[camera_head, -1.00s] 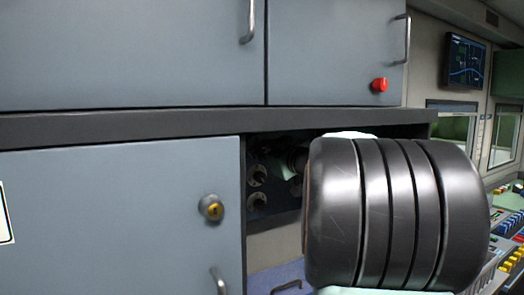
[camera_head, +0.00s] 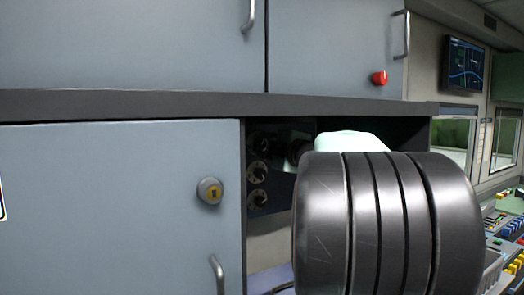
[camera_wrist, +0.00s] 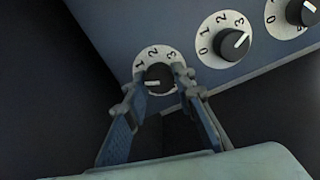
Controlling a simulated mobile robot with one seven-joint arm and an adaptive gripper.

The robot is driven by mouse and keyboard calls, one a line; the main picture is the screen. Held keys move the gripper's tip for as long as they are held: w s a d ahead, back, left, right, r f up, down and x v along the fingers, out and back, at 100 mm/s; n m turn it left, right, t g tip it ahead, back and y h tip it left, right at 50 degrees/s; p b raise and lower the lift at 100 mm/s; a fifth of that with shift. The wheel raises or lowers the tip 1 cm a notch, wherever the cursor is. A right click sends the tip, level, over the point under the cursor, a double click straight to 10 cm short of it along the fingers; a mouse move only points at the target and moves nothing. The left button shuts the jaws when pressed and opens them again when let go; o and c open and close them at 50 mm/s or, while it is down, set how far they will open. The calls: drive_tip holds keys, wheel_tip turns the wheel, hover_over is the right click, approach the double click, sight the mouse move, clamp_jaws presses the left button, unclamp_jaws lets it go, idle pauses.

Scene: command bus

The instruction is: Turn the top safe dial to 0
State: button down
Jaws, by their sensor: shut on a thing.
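The safe panel carries a row of dials with white number rings and black knobs. In the wrist view my gripper (camera_wrist: 159,82) has its two fingers on either side of the end dial (camera_wrist: 153,54), closed on its knob. The knob's white mark points left, below the 1. The 1, 2 and 3 show; the place of the 0 is hidden by the left finger. In the head view the dials stand one above another, and my gripper is at the top one, dark and partly hidden by my arm.
In the wrist view the middle dial (camera_wrist: 221,45) points near 3, and another dial (camera_wrist: 303,12) is cut off at the corner. In the head view a closed cabinet door (camera_head: 110,220) with a lock (camera_head: 210,190) stands left of the recess. A dark ledge (camera_head: 120,104) runs above.

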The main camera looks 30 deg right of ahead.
drive_tip(key=shift+f+n+b, duration=0.1)
drive_tip(key=shift+n+b, duration=0.75)
drive_tip(key=shift+n, duration=1.05)
drive_tip(key=c, duration=1.6)
unclamp_jaws()
drive_tip(key=s, duration=0.7)
drive_tip(key=shift+s+a, duration=0.25)
